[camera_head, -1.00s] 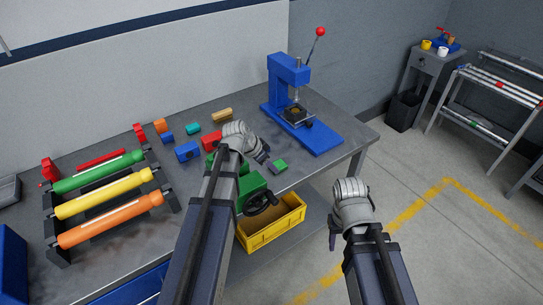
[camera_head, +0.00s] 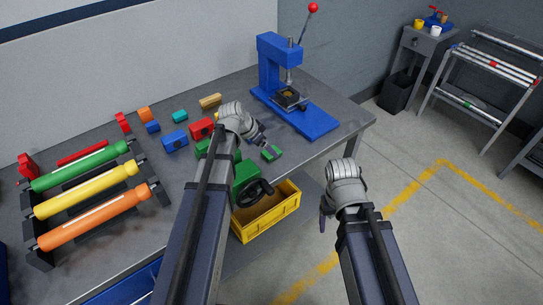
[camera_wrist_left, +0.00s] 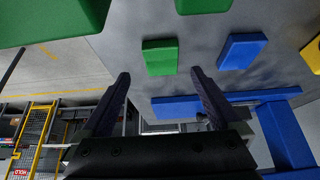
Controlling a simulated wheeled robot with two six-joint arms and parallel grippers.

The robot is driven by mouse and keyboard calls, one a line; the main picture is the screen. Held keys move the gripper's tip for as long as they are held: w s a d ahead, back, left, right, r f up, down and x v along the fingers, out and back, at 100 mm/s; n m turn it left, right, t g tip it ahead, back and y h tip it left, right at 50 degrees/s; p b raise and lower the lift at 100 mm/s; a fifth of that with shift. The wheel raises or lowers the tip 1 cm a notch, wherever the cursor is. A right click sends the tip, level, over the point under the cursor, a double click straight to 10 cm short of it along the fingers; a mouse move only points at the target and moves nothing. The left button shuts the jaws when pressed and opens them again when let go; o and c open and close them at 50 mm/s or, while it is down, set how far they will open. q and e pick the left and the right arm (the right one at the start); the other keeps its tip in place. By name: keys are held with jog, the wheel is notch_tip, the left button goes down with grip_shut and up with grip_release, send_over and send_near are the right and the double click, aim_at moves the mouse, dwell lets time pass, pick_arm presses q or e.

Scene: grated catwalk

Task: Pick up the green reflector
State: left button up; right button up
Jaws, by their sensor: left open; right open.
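A small flat green block (camera_head: 272,153), which I take to be the green reflector, lies on the grey workbench (camera_head: 335,120) near its front edge. In the left wrist view a green block (camera_wrist_left: 160,57) shows just beyond the fingertips, between their lines, apart from them. My left gripper (camera_head: 262,144) is open and empty, close beside the green block in the head view; its fingers (camera_wrist_left: 160,80) show spread in the left wrist view. My right gripper (camera_head: 326,208) is open, off the bench front, its fingers partly hidden by its wrist.
A blue press (camera_head: 310,120) stands behind and right of the green block. A yellow bin (camera_head: 262,222) hangs below the front edge. Red, blue and larger green pieces crowd my left wrist. A rack with coloured rollers (camera_head: 88,205) stands left.

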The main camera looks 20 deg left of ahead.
pick_arm(q)
jog(key=b+x, duration=0.3)
jog(key=x, duration=0.1)
jog(key=shift+a+f, duration=0.15)
jog(key=shift+c, duration=0.3)
jog(key=c, duration=1.4)
jog(key=shift+r, duration=0.25)
notch_tip(320, 180, up, 10)
jog(key=p, duration=1)
jog(key=shift+f, duration=0.1)
